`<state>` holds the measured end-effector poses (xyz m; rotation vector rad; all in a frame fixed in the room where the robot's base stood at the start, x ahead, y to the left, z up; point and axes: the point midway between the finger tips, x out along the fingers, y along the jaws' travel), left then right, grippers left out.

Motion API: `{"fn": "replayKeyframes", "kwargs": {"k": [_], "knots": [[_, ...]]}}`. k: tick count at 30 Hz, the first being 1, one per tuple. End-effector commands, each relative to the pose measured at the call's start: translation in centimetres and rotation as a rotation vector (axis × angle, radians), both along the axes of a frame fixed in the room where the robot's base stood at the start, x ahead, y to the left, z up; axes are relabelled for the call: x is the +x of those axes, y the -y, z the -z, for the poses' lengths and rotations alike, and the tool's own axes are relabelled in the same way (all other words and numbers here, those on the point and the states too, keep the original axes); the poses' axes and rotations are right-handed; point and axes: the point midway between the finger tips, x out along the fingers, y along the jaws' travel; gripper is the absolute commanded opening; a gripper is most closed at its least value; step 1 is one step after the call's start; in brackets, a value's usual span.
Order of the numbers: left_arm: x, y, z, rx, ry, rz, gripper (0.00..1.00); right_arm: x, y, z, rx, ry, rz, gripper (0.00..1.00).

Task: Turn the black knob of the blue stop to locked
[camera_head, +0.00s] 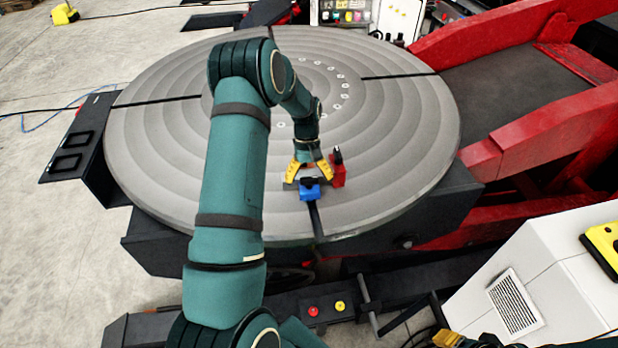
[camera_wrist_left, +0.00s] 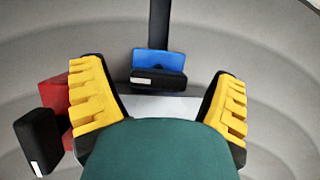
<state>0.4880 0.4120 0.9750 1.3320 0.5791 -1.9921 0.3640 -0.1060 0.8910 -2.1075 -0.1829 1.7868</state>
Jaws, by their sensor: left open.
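The blue stop (camera_head: 310,193) sits on the round grey table near its front edge, over a dark radial slot. Its black knob (camera_wrist_left: 158,80) lies crosswise in the left wrist view, with a white mark at its left end; the blue body (camera_wrist_left: 151,60) shows behind it. My left gripper (camera_head: 309,171) is open above a pale plate, just beside the blue stop. Its yellow fingers (camera_wrist_left: 160,105) are spread on either side of the knob, apart from it. A yellow tip of my right gripper (camera_head: 447,339) shows at the bottom edge; its jaws are unclear.
A red stop (camera_head: 338,176) with its own black knob (camera_wrist_left: 38,138) stands close beside my left gripper. The round table (camera_head: 170,150) is otherwise mostly clear. A red frame (camera_head: 560,125) rises at the right. A white cabinet (camera_head: 550,265) stands at the front right.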

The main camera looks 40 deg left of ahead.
Motion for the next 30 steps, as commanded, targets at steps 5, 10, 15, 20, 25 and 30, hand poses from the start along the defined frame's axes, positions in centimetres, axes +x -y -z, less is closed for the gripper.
{"fn": "replayKeyframes", "kwargs": {"k": [5,10,15,20,25,30], "knots": [[0.1,-0.1,-0.3,0.0,0.001,0.0,0.87,0.0,0.0,0.0,0.0,0.0,0.0,0.47],[0.8,-0.7,-2.4,0.001,0.004,0.0,0.87,0.0,0.0,0.0,0.0,0.0,0.0,0.47],[1.7,-1.7,-5.6,0.002,0.005,0.0,0.87,0.0,0.0,0.0,0.0,0.0,0.0,0.47],[2.4,-2.6,-8.4,0.002,0.003,0.0,0.87,0.0,0.0,0.0,0.0,0.0,0.0,0.47],[2.9,-3.2,-10.3,0.001,0.001,0.0,0.87,0.0,0.0,0.0,0.0,0.0,0.0,0.47],[3.1,-3.3,-11.1,0.0,0.0,0.0,0.87,0.0,0.0,0.0,0.0,0.0,0.0,0.47]]}}
